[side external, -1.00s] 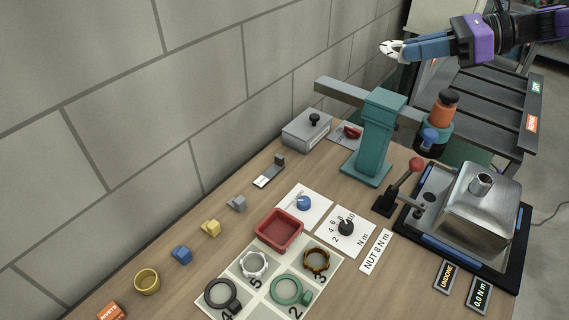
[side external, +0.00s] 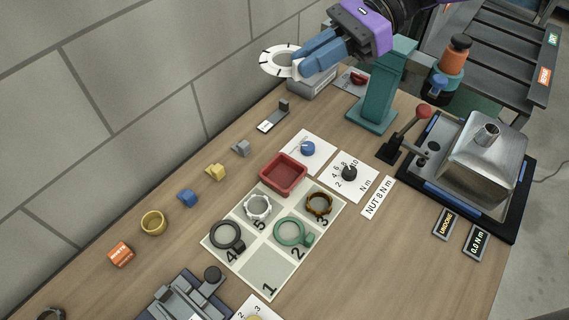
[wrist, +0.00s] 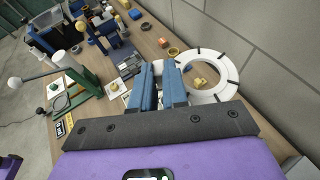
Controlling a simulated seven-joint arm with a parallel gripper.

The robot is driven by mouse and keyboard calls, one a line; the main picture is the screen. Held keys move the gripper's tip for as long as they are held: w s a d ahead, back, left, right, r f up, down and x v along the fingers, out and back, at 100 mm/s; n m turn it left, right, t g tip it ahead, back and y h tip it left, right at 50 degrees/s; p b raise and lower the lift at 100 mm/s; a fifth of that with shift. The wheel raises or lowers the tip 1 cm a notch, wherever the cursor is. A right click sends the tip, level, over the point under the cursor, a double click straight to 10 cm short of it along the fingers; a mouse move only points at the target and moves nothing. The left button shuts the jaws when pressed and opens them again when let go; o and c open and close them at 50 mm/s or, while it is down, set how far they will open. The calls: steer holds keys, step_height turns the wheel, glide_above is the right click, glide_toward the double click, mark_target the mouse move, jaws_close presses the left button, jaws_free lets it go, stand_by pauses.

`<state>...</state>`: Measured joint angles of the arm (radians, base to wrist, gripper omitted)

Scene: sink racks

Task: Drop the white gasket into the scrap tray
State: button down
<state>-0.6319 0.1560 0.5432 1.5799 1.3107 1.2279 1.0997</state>
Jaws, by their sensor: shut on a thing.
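My gripper (side external: 300,66) is shut on the white gasket (side external: 272,58), a flat ring with dark marks, and holds it in the air near the wall, above the back of the bench. The gasket also shows in the wrist view (wrist: 232,68), at the right of the blue fingers. The red square tray (side external: 283,175), likely the scrap tray, stands on the bench behind the numbered board, below my gripper and apart from it. Its visible inside looks empty.
The numbered board (side external: 262,276) holds several rings. A teal press (side external: 376,95), a red-knobbed lever (side external: 408,130) and a metal housing (side external: 480,165) stand to the right. Small blocks (side external: 187,198) line the wall side. A grey fixture (side external: 185,300) is at the front.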

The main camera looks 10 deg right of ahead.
step_height(320, 180, down, 22)
steer(key=shift+f, duration=0.1)
stand_by(0.6)
steer(key=c, duration=1.1)
jaws_free()
steer(key=d+r, duration=0.1)
steer(key=r, duration=0.4)
steer(key=w+d+r, duration=0.1)
steer(key=r, duration=0.2)
steer(key=shift+d+r, duration=0.15)
steer(key=shift+d, duration=0.2)
steer(key=shift+s, duration=0.15)
